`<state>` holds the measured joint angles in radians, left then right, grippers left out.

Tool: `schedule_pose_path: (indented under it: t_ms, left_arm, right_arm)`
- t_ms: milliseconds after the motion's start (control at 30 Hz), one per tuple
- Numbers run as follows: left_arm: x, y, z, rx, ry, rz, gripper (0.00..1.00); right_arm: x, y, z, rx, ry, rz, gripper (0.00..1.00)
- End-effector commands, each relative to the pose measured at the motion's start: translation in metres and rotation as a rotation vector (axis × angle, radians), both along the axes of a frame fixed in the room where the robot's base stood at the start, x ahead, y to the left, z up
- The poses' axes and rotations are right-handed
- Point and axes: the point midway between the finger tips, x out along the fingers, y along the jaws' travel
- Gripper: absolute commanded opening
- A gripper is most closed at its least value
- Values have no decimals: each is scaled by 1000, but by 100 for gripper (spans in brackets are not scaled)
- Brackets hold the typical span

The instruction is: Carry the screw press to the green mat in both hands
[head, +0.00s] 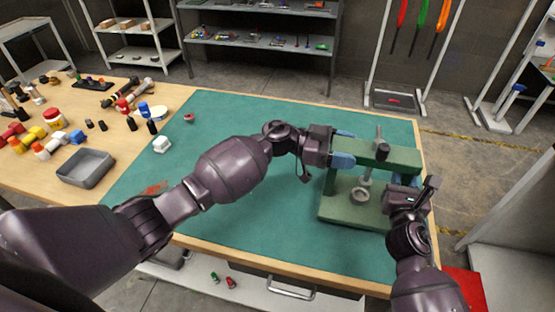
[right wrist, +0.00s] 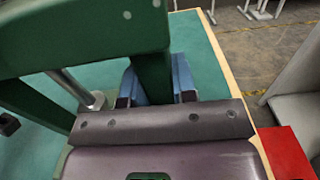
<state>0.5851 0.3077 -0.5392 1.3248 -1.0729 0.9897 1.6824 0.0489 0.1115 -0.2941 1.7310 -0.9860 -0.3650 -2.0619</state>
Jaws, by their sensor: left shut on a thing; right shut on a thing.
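The green screw press (head: 350,214), a frame with a crossbar, a metal screw and a round plate, is upright over the right part of the green mat (head: 250,118). I cannot tell whether its base touches the mat. My left gripper (head: 344,148) is shut on the press's left upright, near the top. My right gripper (head: 405,180) is shut on its right upright, partly hidden by my wrist. In the right wrist view, the blue fingers of that gripper (right wrist: 157,84) sit on both sides of the green upright.
A grey tray (head: 86,168), a white block (head: 162,144) and a small red item (head: 189,118) lie to the left. Several bottles and tools crowd the table's far left. The mat's middle is clear. A red box (head: 468,288) stands beyond the table's right edge.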

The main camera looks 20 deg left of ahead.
Motion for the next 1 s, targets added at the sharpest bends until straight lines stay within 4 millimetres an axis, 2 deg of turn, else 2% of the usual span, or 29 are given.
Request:
schedule_pose_path:
  t_ms: [33,500,533,700,1000]
  left_arm:
    - [2,-1,4,-9,-7,1,0]
    - [2,-1,-11,-9,-4,1,0]
    - [1,0,-17,0,3,3,65]
    - [0,0,-16,0,3,2,89]
    - [0,2,-17,1,3,1,89]
  right_arm:
    - [1,3,4,1,-14,7,0]
    - [1,3,-11,1,-10,7,0]
    - [-1,2,-17,0,3,4,27]
    - [-1,1,-16,0,3,2,51]
    - [0,0,-17,0,3,1,51]
